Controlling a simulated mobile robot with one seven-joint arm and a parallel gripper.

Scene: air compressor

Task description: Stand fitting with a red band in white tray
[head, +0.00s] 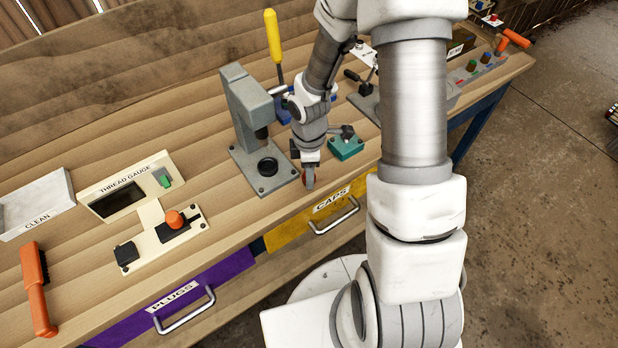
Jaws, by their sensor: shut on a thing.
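My gripper (309,166) points down near the front edge of the bench, just right of the grey press's base. It is shut on a small fitting (310,183), of which a grey part and some red show below the jaws. The fitting looks roughly upright; I cannot tell whether its lower end touches the bench. The white tray (62,183), labelled CLEAN, is at the far left and partly cut off by the picture edge. No fitting shows in the visible part of the tray.
A grey press (243,110) stands left of my gripper, and a teal block (346,148) sits to its right. Yellow CAPS drawer (290,236) is below.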

